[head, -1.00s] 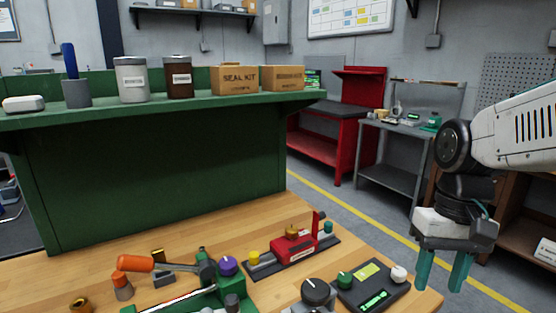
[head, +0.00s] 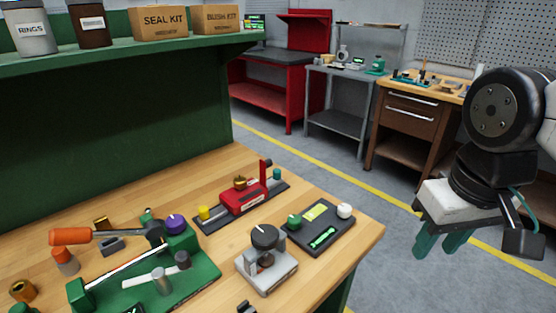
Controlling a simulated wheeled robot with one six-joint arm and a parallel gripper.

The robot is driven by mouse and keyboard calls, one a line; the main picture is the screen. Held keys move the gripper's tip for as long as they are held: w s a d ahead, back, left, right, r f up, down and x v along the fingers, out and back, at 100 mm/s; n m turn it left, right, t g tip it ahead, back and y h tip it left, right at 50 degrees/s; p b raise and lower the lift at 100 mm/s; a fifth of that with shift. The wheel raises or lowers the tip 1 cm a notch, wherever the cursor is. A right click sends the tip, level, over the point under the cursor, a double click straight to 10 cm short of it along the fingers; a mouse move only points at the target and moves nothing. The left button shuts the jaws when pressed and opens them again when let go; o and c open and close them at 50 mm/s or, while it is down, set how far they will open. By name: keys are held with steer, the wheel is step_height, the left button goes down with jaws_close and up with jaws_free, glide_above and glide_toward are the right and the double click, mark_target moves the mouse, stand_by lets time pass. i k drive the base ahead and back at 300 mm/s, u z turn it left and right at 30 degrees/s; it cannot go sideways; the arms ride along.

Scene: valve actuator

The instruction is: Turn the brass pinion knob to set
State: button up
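The brass pinion knob (head: 239,182) sits on top of a red actuator body (head: 243,198). The body rests on a dark base plate (head: 212,222) on the wooden bench, with a yellow cap (head: 203,212) at its left end, a red upright piece (head: 265,172) and a teal cap (head: 277,174) at its right. My gripper (head: 440,243) hangs at the right over the floor, beyond the bench's right edge. Its two teal fingers point down, apart, with nothing between them. It is well away from the knob and touches nothing.
A grey fixture with a black knob (head: 264,238) stands in front of the red body. Right of it lies a dark panel (head: 330,236) with green and white knobs. A green fixture with an orange-handled lever (head: 70,237) is at left. A green shelf (head: 120,58) stands behind.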

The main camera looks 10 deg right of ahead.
mark_target(240, 182)
steer(key=z, duration=1.6)
steer(key=i, duration=2.45)
steer(key=u, duration=3.7)
steer(key=k, duration=0.7)
steer(key=u, duration=0.1)
